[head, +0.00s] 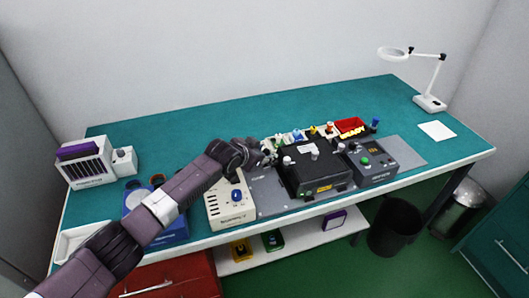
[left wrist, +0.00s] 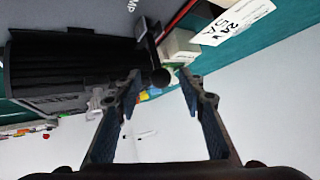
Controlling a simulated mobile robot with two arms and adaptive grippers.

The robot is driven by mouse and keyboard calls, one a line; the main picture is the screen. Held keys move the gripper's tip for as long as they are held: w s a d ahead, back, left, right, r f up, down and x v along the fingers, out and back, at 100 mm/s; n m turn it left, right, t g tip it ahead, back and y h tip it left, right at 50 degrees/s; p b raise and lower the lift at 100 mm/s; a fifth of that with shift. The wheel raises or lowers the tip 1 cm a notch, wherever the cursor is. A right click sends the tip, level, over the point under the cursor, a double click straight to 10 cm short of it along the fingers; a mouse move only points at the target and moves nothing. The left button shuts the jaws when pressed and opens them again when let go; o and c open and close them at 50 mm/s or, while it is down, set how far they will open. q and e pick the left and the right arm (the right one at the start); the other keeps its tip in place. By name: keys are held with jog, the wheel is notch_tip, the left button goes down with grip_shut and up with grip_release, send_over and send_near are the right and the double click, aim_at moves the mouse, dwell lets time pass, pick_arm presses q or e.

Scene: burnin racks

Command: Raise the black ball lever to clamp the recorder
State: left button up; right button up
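In the left wrist view, the black ball lever (left wrist: 160,78) has its round knob in the gap between my left gripper's (left wrist: 160,85) two fingertips. The fingers stand wide apart, with room on both sides of the ball. Whether the ball lies at fingertip depth I cannot tell. A black ribbed box (left wrist: 65,70), seemingly the recorder, is beside the lever. In the head view, my left gripper (head: 264,153) is at the left back of the black box (head: 318,178) on the bench. The lever is hard to make out there. My right gripper is not in view.
A cream box with a blue knob (head: 232,207) stands below my left arm. A dark box with a green button (head: 372,164) is to the right. A red bin (head: 350,126) and small coloured parts lie behind. The bench (head: 200,130) is clear at the back.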

pick_arm(q)
jog(key=shift+s+a+r, duration=0.25)
jog(key=shift+s+r, duration=0.05)
jog(key=shift+s, duration=0.15)
jog(key=v, duration=1.1)
